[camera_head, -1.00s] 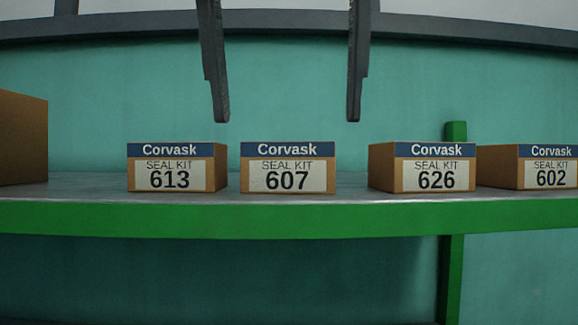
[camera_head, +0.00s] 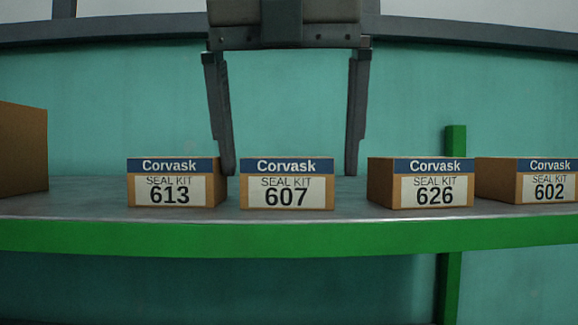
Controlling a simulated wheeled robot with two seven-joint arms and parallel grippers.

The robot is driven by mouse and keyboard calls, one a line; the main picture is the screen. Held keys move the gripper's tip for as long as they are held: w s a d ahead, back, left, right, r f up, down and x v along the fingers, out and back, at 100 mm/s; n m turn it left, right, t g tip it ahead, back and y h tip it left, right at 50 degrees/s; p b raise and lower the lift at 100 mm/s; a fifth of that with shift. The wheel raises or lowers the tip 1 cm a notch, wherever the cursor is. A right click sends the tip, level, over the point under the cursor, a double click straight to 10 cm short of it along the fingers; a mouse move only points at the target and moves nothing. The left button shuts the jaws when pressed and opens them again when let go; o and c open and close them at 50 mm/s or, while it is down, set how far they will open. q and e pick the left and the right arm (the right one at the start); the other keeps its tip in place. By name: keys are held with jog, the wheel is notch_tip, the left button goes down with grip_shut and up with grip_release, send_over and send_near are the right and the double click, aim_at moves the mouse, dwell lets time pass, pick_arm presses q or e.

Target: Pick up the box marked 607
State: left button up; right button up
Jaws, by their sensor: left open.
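The box marked 607 (camera_head: 287,185) is a small brown carton with a blue Corvask band and a white label. It stands upright on the green-edged shelf (camera_head: 290,238). My left gripper (camera_head: 290,172) points down from above with its two fingers spread wide. The left fingertip is at the gap between the boxes marked 613 and 607. The right fingertip is to the right of box 607, over the gap before box 626. Nothing is held. I cannot tell whether the fingers touch a box. My right gripper is not in view.
The box marked 613 (camera_head: 172,184) stands close on the left, with a narrow gap. The box marked 626 (camera_head: 422,185) stands to the right with a wider gap, then the box marked 602 (camera_head: 530,181). A larger brown carton (camera_head: 22,148) is at the far left.

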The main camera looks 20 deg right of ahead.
pick_arm(q)
jog(key=shift+x, duration=0.85)
jog(key=c, duration=1.3)
